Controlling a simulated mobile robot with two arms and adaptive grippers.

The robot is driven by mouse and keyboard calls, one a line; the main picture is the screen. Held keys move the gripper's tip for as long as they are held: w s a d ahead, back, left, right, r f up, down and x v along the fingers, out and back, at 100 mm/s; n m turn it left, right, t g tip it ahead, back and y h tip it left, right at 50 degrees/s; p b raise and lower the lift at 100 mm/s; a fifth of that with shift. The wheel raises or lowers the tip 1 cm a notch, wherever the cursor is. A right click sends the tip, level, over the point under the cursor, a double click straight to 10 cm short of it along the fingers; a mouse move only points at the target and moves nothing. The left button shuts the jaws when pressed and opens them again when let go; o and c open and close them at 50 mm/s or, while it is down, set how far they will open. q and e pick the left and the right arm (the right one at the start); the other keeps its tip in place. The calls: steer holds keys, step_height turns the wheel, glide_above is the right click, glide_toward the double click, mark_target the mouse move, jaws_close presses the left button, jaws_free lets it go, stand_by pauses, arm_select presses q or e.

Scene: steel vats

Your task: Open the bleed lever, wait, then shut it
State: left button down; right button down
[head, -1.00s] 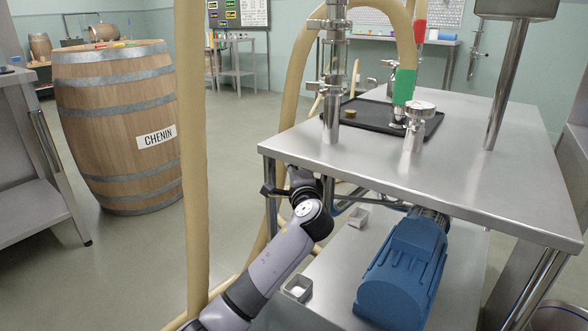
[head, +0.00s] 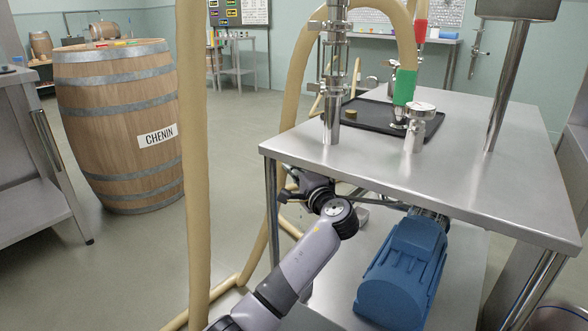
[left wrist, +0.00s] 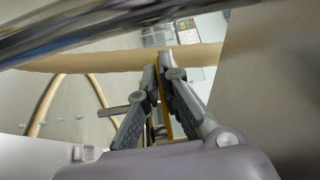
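My left gripper (head: 300,188) is under the left edge of the steel bench, low beside its near-left leg. In the left wrist view its fingers (left wrist: 160,72) are close together around a thin yellow strip (left wrist: 165,115). The strip looks like the handle of the bleed lever, seen edge-on, and the fingers appear shut on it. A short steel tube (left wrist: 113,108) sticks out left of the fingers. In the head view the lever is hidden or too small to make out behind my gripper and wrist. My right gripper is not in view.
A blue motor (head: 402,272) sits on the shelf below, right of my arm. A tan hose (head: 193,170) hangs left of my arm. A wooden barrel (head: 120,110) stands on open floor at the left.

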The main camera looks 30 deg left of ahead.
arm_select(q)
steer(key=shift+f, duration=0.1)
steer(key=c, duration=1.8)
jaws_free()
steer(key=v, duration=1.2)
steer(key=shift+c, duration=0.5)
